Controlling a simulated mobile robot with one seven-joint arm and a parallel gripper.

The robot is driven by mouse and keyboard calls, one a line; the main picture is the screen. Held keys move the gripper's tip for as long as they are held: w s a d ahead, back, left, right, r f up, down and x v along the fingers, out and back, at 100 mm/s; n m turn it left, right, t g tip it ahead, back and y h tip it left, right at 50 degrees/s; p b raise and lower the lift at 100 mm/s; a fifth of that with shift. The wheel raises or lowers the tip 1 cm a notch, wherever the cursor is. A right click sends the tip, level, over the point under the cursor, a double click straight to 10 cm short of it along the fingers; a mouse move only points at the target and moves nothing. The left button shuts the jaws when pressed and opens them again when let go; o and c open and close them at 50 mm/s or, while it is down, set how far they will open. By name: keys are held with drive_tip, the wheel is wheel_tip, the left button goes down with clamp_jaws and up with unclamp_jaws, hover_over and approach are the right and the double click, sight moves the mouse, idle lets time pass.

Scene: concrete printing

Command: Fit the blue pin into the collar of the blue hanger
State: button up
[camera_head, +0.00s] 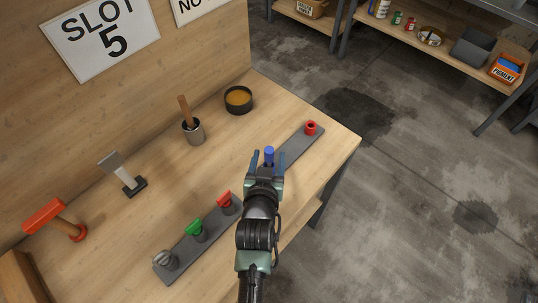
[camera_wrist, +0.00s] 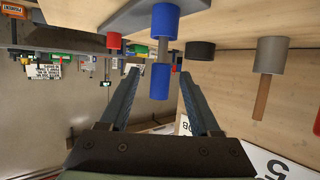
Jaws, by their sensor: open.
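In the wrist view, which looks upside down, a blue collar (camera_wrist: 166,20) sits on a grey strip (camera_wrist: 128,18). A grey shaft (camera_wrist: 163,48) runs from it to a blue head (camera_wrist: 160,82), so the pin appears to stand upright in the collar with part of its shaft showing. In the head view the blue pin's top (camera_head: 269,151) shows at my fingertips; the collar below is hidden. My gripper (camera_head: 268,161) is open, with one finger on each side of the blue head and gaps visible in the wrist view (camera_wrist: 159,76).
A red collar (camera_head: 311,128) stands on the same strip, near the bench's right corner. A second strip (camera_head: 205,246) holds grey, green and red pieces at front left. A dark bowl (camera_head: 239,101), a brush pot (camera_head: 193,132), a scraper (camera_head: 124,176) and a red mallet (camera_head: 55,216) stand behind.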

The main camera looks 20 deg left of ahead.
drive_tip(key=shift+r+x, duration=0.2)
drive_tip(key=shift+x, duration=2.25)
drive_tip(key=shift+r, duration=0.1)
clamp_jaws()
